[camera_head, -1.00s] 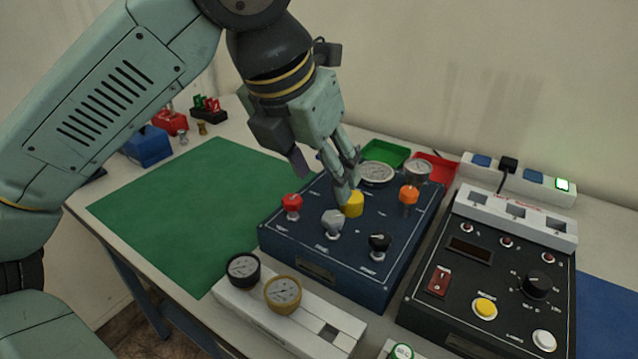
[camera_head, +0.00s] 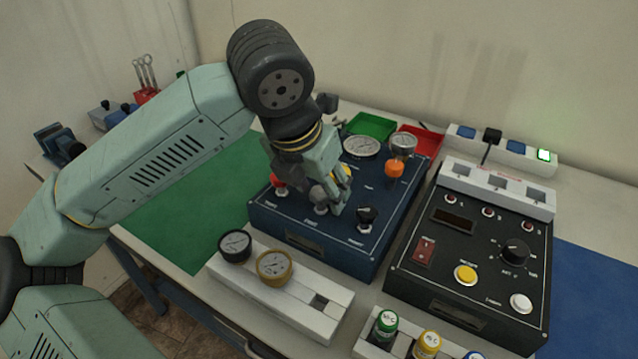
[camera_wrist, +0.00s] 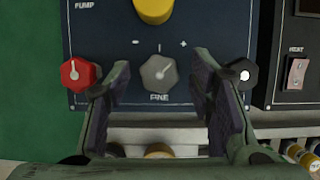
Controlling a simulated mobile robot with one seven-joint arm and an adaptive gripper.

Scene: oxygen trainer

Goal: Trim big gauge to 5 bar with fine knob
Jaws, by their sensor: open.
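The fine knob is grey with a pointer and sits above the word FINE in the wrist view (camera_wrist: 158,72). In the head view the fine knob (camera_head: 318,197) is partly hidden by my gripper. My gripper (camera_head: 338,207) is open and empty over the front of the blue panel (camera_head: 300,220). In the wrist view its fingers (camera_wrist: 165,100) stand apart to the left and right of the knob; I see no contact. The big gauge (camera_head: 361,146) is a white round dial at the back of the panel; its reading is too small to tell.
A red knob (camera_wrist: 78,74) is left of the fine knob and a black knob (camera_head: 367,217) is right of it. A yellow knob (camera_wrist: 154,10) is behind, and an orange knob (camera_head: 394,168) stands near the small gauge (camera_head: 403,144). A black panel (camera_head: 470,280) is on the right.

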